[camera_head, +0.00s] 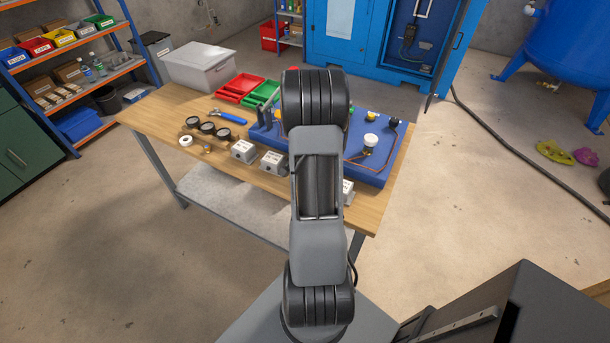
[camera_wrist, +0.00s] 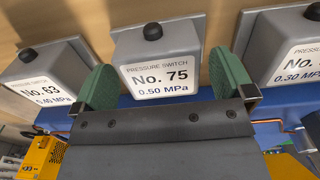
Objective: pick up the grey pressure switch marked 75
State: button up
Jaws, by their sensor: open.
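The grey pressure switch marked No. 75, 0.50 MPa (camera_wrist: 156,58) is in the upper middle of the wrist view, with a white label and a black knob on top. My gripper (camera_wrist: 163,78) is open, its two green-padded fingers apart at the left and right lower edges of this switch in the picture. I cannot tell whether they touch it. A similar switch marked No. 63 (camera_wrist: 48,75) is to its left. Another marked 0.30 MPa (camera_wrist: 285,45) is to its right, its number cut off. In the head view my arm hides the gripper.
In the head view, the wooden table (camera_head: 160,118) holds grey switches (camera_head: 243,151), a blue board (camera_head: 370,171) with fittings, several round gauges (camera_head: 207,128), a blue-handled wrench (camera_head: 231,117), red trays (camera_head: 239,85) and a grey bin (camera_head: 199,66). The neighbouring switches leave little room beside the fingers.

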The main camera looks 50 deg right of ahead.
jog(key=shift+f, duration=1.1)
jog(key=shift+c, duration=0.2)
jog(key=c, duration=1)
jog(key=shift+c, duration=0.4)
jog(key=shift+r, duration=0.15)
